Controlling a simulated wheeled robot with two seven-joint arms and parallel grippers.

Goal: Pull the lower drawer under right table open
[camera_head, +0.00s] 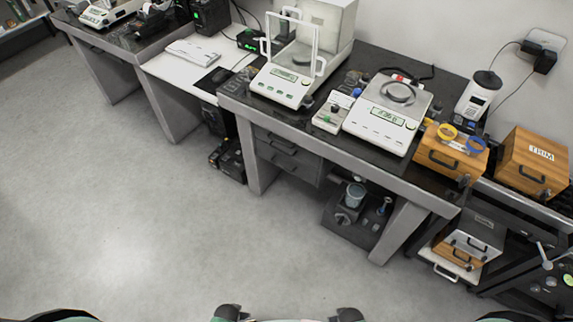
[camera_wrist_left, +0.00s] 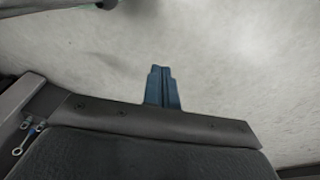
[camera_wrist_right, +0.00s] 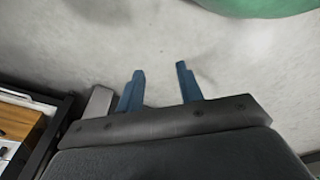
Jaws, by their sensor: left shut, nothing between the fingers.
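The right table (camera_head: 350,135) is a dark-topped bench with grey legs in the head view. Under its left part hang two dark grey drawers, an upper drawer (camera_head: 275,140) and a lower drawer (camera_head: 288,165). Both look closed, and each has a dark handle. My left gripper (camera_wrist_left: 161,68) shows in the left wrist view with its blue fingers together and nothing between them, above bare floor. My right gripper (camera_wrist_right: 160,68) shows in the right wrist view with its fingers apart and empty, also above floor. Neither gripper is near the drawers.
A pump-like machine (camera_head: 345,222) stands under the table, right of the drawers. A dark box (camera_head: 228,160) sits on the floor to their left. Balances (camera_head: 385,115) and wooden boxes (camera_head: 448,158) crowd the tabletop. A cart (camera_head: 520,245) stands at right. The floor (camera_head: 150,230) in front is clear.

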